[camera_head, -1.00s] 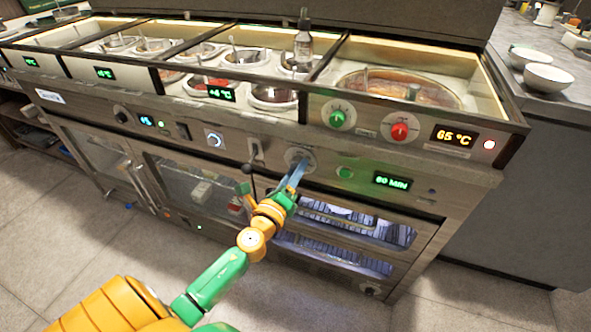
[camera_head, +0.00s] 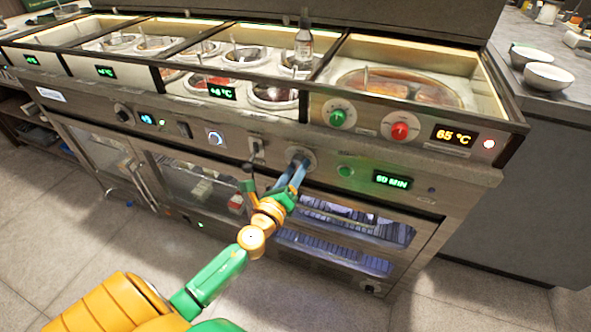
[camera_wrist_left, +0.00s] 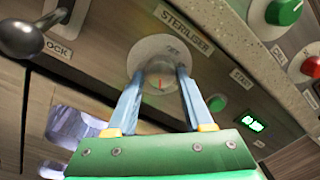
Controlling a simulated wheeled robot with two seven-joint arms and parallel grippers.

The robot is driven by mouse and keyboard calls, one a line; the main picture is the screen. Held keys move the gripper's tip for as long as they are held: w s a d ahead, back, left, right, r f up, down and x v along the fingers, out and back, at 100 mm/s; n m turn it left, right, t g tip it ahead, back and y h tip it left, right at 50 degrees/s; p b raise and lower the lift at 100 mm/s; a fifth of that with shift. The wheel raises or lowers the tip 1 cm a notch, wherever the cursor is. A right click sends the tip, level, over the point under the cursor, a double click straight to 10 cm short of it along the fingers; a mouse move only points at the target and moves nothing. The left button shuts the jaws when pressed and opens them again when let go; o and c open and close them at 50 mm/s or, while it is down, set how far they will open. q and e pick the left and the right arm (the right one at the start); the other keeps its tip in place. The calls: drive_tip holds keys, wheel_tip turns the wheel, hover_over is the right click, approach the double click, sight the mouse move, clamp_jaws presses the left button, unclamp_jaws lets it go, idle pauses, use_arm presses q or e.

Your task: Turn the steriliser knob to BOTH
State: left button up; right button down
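The steriliser knob (camera_wrist_left: 160,76) is round and grey with a small red mark. It sits on a pale dial plate (camera_wrist_left: 146,50) under the STERILISER label. "OFF" shows on the plate beyond the knob, slightly right of the red mark's line; the other positions cannot be read. My left gripper (camera_wrist_left: 160,72) has its two blue fingers on opposite sides of the knob, apparently touching it. In the head view my left gripper (camera_head: 297,165) reaches up to the dial plate (camera_head: 303,154) and covers most of the knob. My right gripper is out of view.
The black-balled lock lever (camera_wrist_left: 25,38) is close to the left of my left gripper. A green button (camera_wrist_left: 216,103) and the timer display (camera_head: 392,181) are to the right. The green knob (camera_head: 338,118) and red knob (camera_head: 400,131) are above right.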

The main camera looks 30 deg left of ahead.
use_arm(q)
drive_tip(key=shift+o, duration=1.4)
drive_tip(key=s+d+b, duration=0.1)
drive_tip(key=s, duration=0.6)
drive_tip(key=shift+d, duration=0.15)
drive_tip(key=shift+f, duration=0.1)
